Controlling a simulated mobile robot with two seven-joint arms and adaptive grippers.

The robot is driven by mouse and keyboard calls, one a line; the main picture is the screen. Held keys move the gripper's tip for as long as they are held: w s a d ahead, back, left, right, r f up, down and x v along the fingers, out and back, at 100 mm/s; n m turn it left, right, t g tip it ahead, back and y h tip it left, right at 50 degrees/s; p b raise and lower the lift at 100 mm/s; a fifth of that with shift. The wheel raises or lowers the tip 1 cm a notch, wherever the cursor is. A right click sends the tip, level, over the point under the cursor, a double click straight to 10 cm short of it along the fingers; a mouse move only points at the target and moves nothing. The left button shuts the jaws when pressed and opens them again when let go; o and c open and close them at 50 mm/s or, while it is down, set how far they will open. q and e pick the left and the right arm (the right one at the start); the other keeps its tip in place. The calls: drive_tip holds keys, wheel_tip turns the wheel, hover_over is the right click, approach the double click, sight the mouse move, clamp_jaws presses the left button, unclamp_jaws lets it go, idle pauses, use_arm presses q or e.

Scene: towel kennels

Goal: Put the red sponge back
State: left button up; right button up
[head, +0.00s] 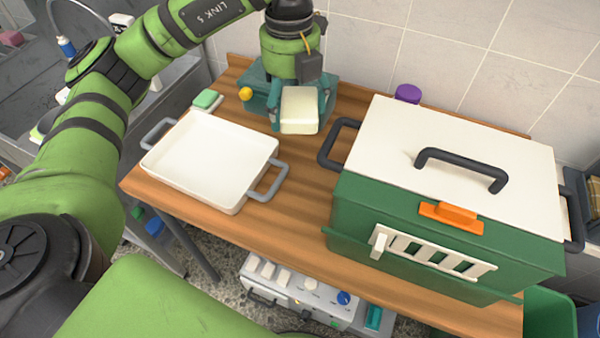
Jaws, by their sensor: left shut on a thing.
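My left gripper (299,108) is shut on a cream-white block (299,112) and holds it above the back of the wooden table, in front of a teal box. I cannot tell from this view whether the block is a sponge. No clearly red sponge shows in the head view. A small pinkish-red item (11,39) lies at the far left edge, too small to identify. A green and white sponge-like block (206,99) lies behind the white tray. My right gripper is out of view.
The white tray (212,160) with grey handles sits on the wooden table (287,215), left. A green pet carrier (355,210) with a white lid fills the right. The teal box (256,78) and a purple lid (407,93) stand behind. Bare wood lies between tray and carrier.

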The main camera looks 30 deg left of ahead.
use_arm(q)
drive_tip(key=f, duration=0.5)
drive_tip(key=f+p, duration=0.1)
drive_tip(key=f, duration=0.5)
drive_tip(key=f+p, duration=0.1)
drive_tip(key=f, duration=0.4)
drive_tip(key=shift+s+f, duration=0.25)
drive_tip(key=shift+f, duration=0.15)
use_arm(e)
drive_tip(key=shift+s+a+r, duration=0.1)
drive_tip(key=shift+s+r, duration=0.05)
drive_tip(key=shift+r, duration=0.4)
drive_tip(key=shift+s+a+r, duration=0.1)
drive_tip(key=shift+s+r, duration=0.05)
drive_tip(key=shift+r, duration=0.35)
use_arm(q)
drive_tip(key=shift+f+b, duration=0.6)
drive_tip(key=shift+f, duration=0.1)
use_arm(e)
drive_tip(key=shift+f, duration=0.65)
use_arm(q)
drive_tip(key=shift+r, duration=0.1)
drive_tip(key=o, duration=0.6)
